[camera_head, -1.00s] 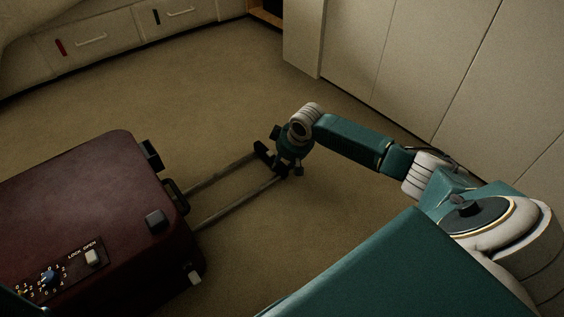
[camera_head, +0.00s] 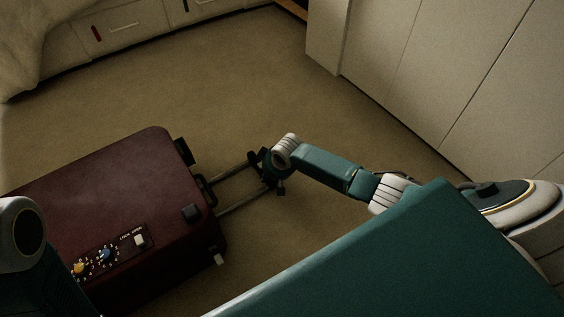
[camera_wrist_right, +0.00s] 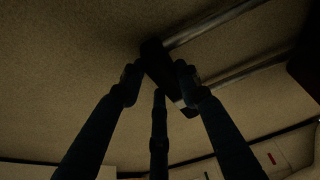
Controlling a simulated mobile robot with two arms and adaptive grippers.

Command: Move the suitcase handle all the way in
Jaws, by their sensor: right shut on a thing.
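The dark red suitcase (camera_head: 120,200) lies on the carpet at the left of the head view. Two thin rods (camera_head: 236,170) extend from its right end to the dark crossbar of the handle (camera_head: 255,160). The rods stand partly out of the case. My right gripper (camera_head: 268,172) is at the handle crossbar, its fingers shut on it. In the right wrist view the dark handle grip (camera_wrist_right: 163,68) sits between the fingertips, with the rods running to the upper right. Part of my left arm shows at the lower left edge; its gripper is not visible.
A combination lock panel (camera_head: 108,254) is on the suitcase's near side. White cabinets (camera_head: 420,70) line the right, drawers (camera_head: 120,30) and a bed cover (camera_head: 35,45) the back left. Open carpet (camera_head: 230,85) lies behind the suitcase and handle.

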